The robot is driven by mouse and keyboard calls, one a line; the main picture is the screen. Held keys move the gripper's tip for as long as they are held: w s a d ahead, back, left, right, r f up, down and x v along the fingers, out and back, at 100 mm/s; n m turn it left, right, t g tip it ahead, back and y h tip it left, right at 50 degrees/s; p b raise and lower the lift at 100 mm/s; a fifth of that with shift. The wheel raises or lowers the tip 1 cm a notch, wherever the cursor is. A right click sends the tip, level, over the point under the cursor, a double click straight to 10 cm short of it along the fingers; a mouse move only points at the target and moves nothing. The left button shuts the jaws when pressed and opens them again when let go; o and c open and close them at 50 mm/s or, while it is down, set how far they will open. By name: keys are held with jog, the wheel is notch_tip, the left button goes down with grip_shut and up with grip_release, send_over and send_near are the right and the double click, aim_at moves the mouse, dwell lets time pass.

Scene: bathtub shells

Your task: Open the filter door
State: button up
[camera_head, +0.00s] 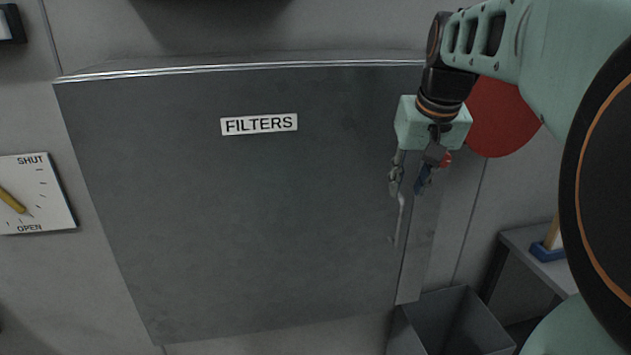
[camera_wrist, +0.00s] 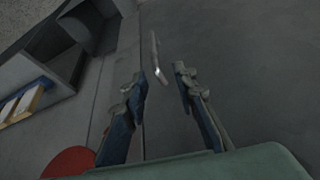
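The filter door (camera_head: 240,220) is a large grey panel with a white "FILTERS" label (camera_head: 259,124). It sits flush on the front of its cabinet and looks closed. A slim vertical metal handle (camera_head: 400,220) stands near its right edge. My gripper (camera_head: 407,188) is at the handle's upper end, fingers pointing down toward it. In the wrist view, my gripper (camera_wrist: 160,85) is open, and the handle (camera_wrist: 155,58) shows in the gap just beyond the fingertips. I cannot tell whether a finger touches it. The fingers hide part of the handle's top in the head view.
A dial plate (camera_head: 36,195) marked SHUT and OPEN, with a yellow pointer, is on the wall at left. A red disc (camera_head: 500,118) is behind my arm. An open grey bin (camera_head: 400,335) stands below right, beside a grey shelf (camera_head: 525,240) holding a blue-based object (camera_head: 546,252).

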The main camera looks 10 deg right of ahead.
aim_at(403, 213)
jog(key=x, duration=0.7)
jog(key=d+x, duration=0.1)
jog(key=x, duration=0.3)
jog(key=shift+s+f, duration=0.15)
jog(key=shift+s, duration=0.2)
grip_shut()
